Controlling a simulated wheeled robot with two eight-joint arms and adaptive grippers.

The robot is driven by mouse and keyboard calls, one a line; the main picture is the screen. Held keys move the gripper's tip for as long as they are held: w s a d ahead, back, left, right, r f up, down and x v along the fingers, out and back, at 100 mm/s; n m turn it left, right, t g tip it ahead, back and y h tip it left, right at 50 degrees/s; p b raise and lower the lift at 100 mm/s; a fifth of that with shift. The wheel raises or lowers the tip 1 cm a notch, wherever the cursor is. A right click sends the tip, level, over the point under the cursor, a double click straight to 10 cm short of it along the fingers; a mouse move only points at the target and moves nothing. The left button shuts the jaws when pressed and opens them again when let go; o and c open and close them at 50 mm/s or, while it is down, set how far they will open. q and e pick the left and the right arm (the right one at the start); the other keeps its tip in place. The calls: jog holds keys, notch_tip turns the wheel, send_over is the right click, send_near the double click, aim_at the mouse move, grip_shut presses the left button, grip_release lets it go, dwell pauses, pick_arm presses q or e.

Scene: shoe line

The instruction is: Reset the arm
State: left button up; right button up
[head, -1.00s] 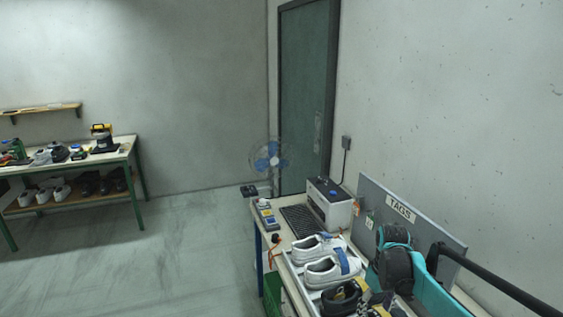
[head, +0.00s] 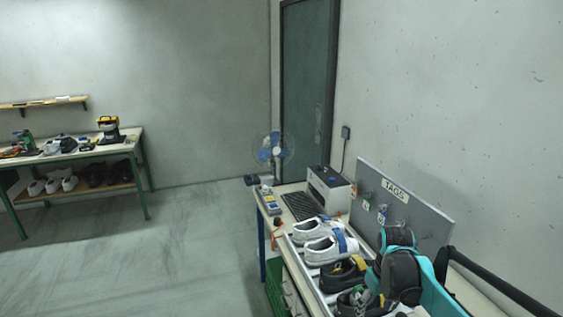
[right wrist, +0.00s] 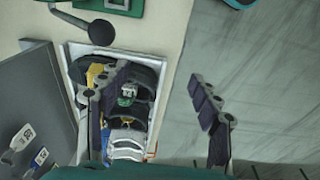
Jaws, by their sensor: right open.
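My right arm (head: 405,275), teal and black, comes in at the lower right of the head view, over the near end of the workbench. My right gripper (right wrist: 152,82) shows in the right wrist view with its two dark fingers spread wide and nothing held between them. Its left finger overlaps the tray of shoes from this camera; its right finger shows over the grey floor. My left gripper is in neither view.
The bench tray (head: 299,262) holds white shoes (head: 325,248) and a black-and-yellow shoe (head: 342,274). Behind it stand a TAGS board (head: 420,208) and a grey machine (head: 328,190). A fan (head: 272,148) stands beyond. Another shoe table (head: 140,180) is at left. Floor between is clear.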

jog(key=s+a+f+m+t+b, duration=0.1)
jog(key=s+a+f+t+b, duration=0.2)
jog(key=s, duration=0.5)
jog(key=s+a+f+m+t+b, duration=0.2)
jog(key=s+a+f+t+b, duration=0.1)
jog(key=s, duration=0.6)
notch_tip(320, 180, down, 2)
jog(key=a+b, duration=0.1)
jog(key=b, duration=0.2)
jog(key=shift+s+f, duration=0.15)
jog(key=shift+a, duration=0.1)
dwell(0.5)
